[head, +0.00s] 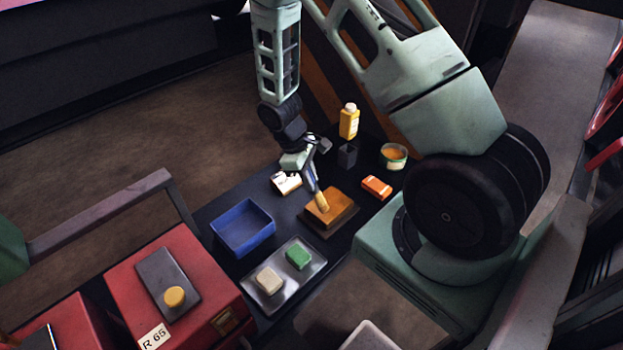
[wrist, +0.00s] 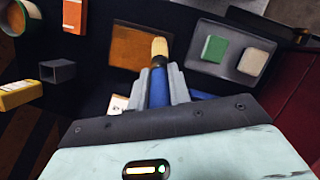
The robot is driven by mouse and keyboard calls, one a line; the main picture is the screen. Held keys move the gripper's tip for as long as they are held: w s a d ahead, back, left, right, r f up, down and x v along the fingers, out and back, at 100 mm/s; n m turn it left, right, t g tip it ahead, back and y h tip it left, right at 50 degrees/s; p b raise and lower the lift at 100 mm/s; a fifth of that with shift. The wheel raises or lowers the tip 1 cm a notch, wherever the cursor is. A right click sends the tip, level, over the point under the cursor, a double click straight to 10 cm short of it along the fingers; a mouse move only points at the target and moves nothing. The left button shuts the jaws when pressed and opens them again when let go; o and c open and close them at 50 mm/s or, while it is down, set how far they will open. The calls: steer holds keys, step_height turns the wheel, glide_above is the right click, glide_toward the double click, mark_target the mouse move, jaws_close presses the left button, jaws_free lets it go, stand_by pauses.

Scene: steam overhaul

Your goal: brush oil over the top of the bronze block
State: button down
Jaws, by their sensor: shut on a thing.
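The bronze block (head: 341,205) is a flat orange-brown slab on a dark base on the black bench top. It also shows ahead of my gripper in the wrist view (wrist: 135,48). My gripper (head: 313,173) is shut on a blue-handled brush (wrist: 159,80) with pale bristles. In the head view the brush (head: 322,201) slants down, and its bristle end overlaps the left part of the block's top. In the wrist view the bristles lie over the block's right edge. I cannot tell for certain whether they touch. An open tin with orange contents (head: 394,155) stands behind the block, to the right.
A yellow bottle (head: 349,121), a dark square cup (head: 347,155) and an orange box (head: 377,187) stand behind the block. A blue tray (head: 243,227) and a metal tray (head: 305,271) with green and beige blocks lie nearer. A red case (head: 205,325) is at lower left.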

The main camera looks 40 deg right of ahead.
steer(key=shift+r+p, duration=1.1)
steer(key=shift+r, duration=0.6)
steer(key=shift+d+r, duration=0.15)
steer(key=d+r+p, duration=0.4)
steer(key=d+p, duration=0.3)
steer(key=p, duration=0.2)
steer(key=f+b, duration=0.1)
steer(key=f, duration=0.2)
steer(key=d+f+b, duration=0.1)
steer(key=f, duration=0.1)
steer(key=shift+w+f+b, duration=0.1)
steer(key=shift+f+b, duration=0.05)
steer(key=shift+b, duration=0.15)
